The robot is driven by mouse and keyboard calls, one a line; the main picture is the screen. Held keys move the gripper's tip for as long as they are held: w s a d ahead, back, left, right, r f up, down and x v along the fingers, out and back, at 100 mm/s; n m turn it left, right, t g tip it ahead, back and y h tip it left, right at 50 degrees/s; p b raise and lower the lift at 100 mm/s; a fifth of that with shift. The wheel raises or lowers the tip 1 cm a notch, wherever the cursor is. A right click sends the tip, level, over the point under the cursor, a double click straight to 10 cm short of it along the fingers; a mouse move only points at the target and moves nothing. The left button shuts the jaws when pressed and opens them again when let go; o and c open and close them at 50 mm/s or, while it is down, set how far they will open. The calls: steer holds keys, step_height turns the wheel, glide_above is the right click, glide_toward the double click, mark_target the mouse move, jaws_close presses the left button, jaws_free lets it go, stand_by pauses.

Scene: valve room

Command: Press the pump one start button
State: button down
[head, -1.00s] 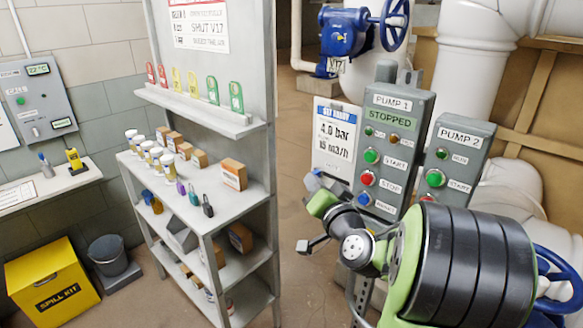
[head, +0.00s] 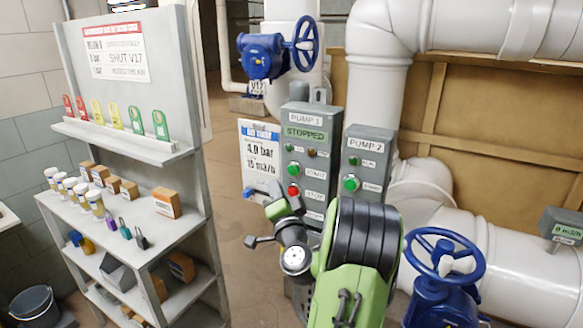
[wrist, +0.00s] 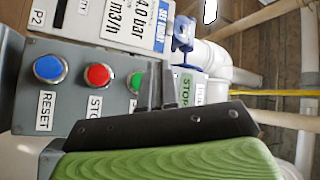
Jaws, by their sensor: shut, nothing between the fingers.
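The grey pump 1 panel (head: 313,143) stands ahead, its display reading STOPPED. Its green start button (head: 293,170) is above the red stop button (head: 293,190) in the head view. In the wrist view the panel lies sideways: blue reset button (wrist: 50,69), red stop button (wrist: 97,76), then the green start button (wrist: 134,80), partly hidden by my fingers. My gripper (wrist: 157,62) is shut and empty. In the wrist view its fingers overlap the panel just right of the start button; I cannot tell whether they touch it. My arm hides the panel's lower part in the head view.
The pump 2 panel (head: 367,160), with its own green button (head: 350,183), stands close on the right. A gauge sign (head: 260,158) is on the left. A blue handwheel (head: 443,258) and white pipes are at right. A shelf (head: 150,233) stands at left, with open floor between.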

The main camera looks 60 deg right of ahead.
mark_target(290, 178)
steer(key=shift+w+d+p, duration=0.15)
steer(key=shift+d+p, duration=0.5)
steer(key=shift+d, duration=0.65)
steer(key=shift+w+d+p, duration=0.15)
steer(key=shift+d+p, duration=0.45)
steer(key=shift+d, duration=0.7)
steer(key=shift+d, duration=0.15)
steer(key=shift+d, duration=0.25)
steer(key=shift+d+r, duration=0.1)
steer(key=shift+d, duration=0.35)
stand_by(0.3)
steer(key=shift+a, duration=0.1)
steer(key=shift+a+b, duration=0.45)
steer(key=shift+a, duration=0.3)
steer(key=shift+a, duration=0.1)
